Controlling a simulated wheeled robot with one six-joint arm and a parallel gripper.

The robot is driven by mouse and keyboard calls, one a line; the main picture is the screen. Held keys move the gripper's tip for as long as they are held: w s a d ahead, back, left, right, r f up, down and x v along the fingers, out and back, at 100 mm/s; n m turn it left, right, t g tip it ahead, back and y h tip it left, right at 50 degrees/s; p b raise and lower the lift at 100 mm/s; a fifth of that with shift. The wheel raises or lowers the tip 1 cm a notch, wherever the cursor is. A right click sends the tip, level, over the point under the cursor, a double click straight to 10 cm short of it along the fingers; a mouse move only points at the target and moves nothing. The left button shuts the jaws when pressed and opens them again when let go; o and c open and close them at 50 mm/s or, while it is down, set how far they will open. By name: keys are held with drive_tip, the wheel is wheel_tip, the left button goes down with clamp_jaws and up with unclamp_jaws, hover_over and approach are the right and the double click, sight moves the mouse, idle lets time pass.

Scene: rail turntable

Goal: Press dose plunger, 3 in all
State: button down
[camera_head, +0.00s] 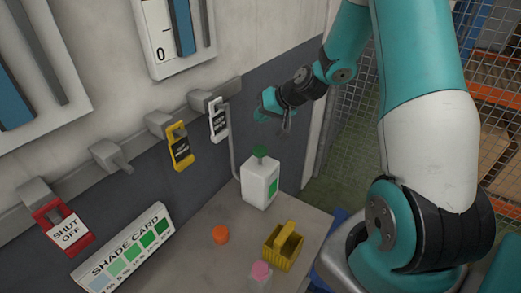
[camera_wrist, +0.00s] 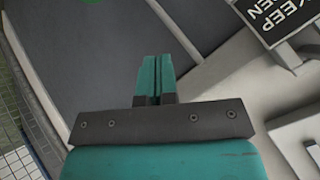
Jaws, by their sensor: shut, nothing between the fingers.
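The dose plunger is a green cap (camera_head: 260,152) on top of a white bottle (camera_head: 256,185) with a green label, standing upright at the back of the grey bench. It stands up from the bottle's neck. My gripper (camera_head: 262,114) is above the plunger in the head view, close to the wall, with a visible gap between them. In the wrist view my gripper's teal fingers (camera_wrist: 154,62) are together with nothing between them. A green patch shows at that view's top edge; I cannot tell if it is the plunger.
Tags hang from the wall rail: red (camera_head: 66,229), yellow (camera_head: 180,148) and white (camera_head: 218,120), the last near my gripper. A shade card (camera_head: 125,250), orange cap (camera_head: 220,235), yellow caddy (camera_head: 283,247) and pink-topped jar (camera_head: 261,274) are on the bench (camera_head: 205,265).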

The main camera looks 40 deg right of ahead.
drive_tip(key=b, duration=0.5)
hover_over(260, 148)
drive_tip(key=f, duration=0.7)
drive_tip(key=shift+s+d+f, duration=0.15)
drive_tip(key=shift+s, duration=0.1)
drive_tip(key=shift+f, duration=0.4)
idle(0.7)
drive_tip(key=shift+f+b, duration=0.4)
drive_tip(key=shift+b, duration=0.3)
drive_tip(key=shift+f+b, duration=1.25)
drive_tip(key=shift+f, duration=0.1)
idle(0.8)
drive_tip(key=shift+r, duration=0.1)
drive_tip(key=shift+r+p, duration=1.05)
drive_tip(key=shift+r, duration=0.6)
drive_tip(key=shift+r+p, duration=1.7)
drive_tip(key=shift+r, duration=0.85)
